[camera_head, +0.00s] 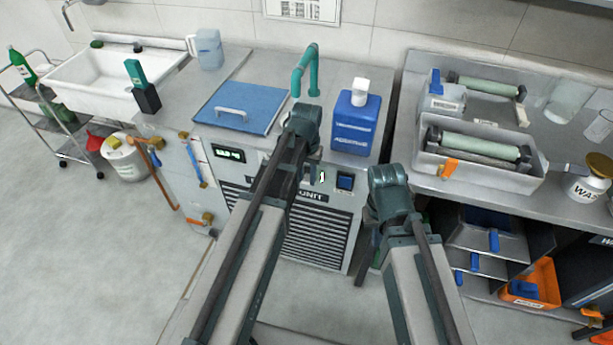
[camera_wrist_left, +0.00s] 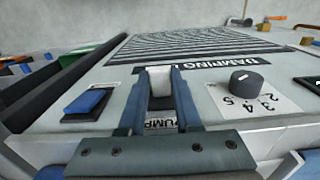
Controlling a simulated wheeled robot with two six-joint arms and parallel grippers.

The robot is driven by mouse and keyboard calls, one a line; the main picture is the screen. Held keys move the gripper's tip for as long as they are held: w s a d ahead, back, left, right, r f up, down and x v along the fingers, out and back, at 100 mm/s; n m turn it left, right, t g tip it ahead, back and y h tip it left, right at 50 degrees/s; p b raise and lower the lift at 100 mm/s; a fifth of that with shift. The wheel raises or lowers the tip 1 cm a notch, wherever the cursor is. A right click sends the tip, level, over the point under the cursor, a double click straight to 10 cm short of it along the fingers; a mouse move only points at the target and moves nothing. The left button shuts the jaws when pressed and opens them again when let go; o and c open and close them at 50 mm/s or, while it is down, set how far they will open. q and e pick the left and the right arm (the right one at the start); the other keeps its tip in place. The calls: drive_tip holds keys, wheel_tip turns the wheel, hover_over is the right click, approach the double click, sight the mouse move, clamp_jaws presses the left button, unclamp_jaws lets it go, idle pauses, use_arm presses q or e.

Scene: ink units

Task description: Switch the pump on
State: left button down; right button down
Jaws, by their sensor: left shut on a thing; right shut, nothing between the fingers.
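The damping unit's front panel (camera_wrist_left: 215,100) shows close up in the left wrist view. A pale switch lever (camera_wrist_left: 160,80) stands on it, just beyond a label reading PUMP (camera_wrist_left: 160,124). My left gripper (camera_wrist_left: 160,98) has one finger on each side of the lever and is shut on it. In the head view my left gripper (camera_head: 309,176) is down at the unit's panel, its fingers partly hidden by the arm. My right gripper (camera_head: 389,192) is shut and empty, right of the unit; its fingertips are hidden. I cannot tell the switch's on or off position.
A blue rocker (camera_head: 345,182) and a numbered dial (camera_wrist_left: 247,80) flank the lever. A lit display (camera_head: 229,153) is further left. A blue lid (camera_head: 242,108), teal tap (camera_head: 305,70) and blue canister (camera_head: 356,120) are on top. Roller trays (camera_head: 480,178) lie to the right.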

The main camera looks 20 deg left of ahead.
sight(308, 175)
use_arm(q)
drive_tip(key=shift+w+r+g, duration=0.15)
drive_tip(key=shift+w+g, duration=0.15)
drive_tip(key=shift+g, duration=0.4)
drive_tip(key=shift+s, duration=0.1)
drive_tip(key=c, duration=0.6)
unclamp_jaws()
drive_tip(key=shift+r, duration=0.2)
wheel_tip(308, 175, up, 14)
drive_tip(key=w+p, duration=0.1)
drive_tip(key=p, duration=1.3)
drive_tip(key=shift+w+f, duration=0.25)
drive_tip(key=shift+w, duration=0.1)
